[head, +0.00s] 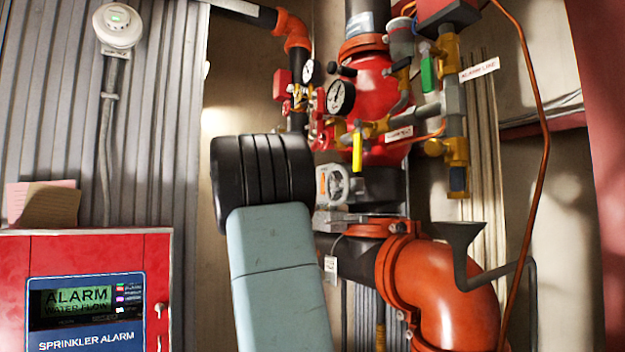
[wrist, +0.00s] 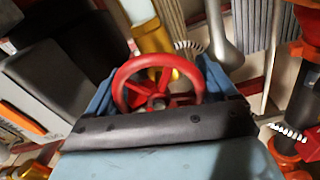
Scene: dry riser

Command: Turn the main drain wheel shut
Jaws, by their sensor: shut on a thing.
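In the wrist view, the red spoked drain wheel (wrist: 157,101) sits between the two blue-grey fingers of my gripper (wrist: 155,82). The fingers stand at its left and right sides, and my gripper is shut on it. The dark body of my gripper covers the lower part of the wheel. In the head view, my arm covers part of the middle, and I cannot make out the gripped wheel or the fingertips clearly.
A red sprinkler alarm panel (head: 100,255) reads "ALARM WATER FLOW" at lower left. Pressure gauges (head: 340,98), a yellow lever (head: 357,148) and brass pipework (head: 447,130) crowd the riser. An orange elbow pipe (head: 450,295) and a dark funnel (head: 460,240) stand at lower right.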

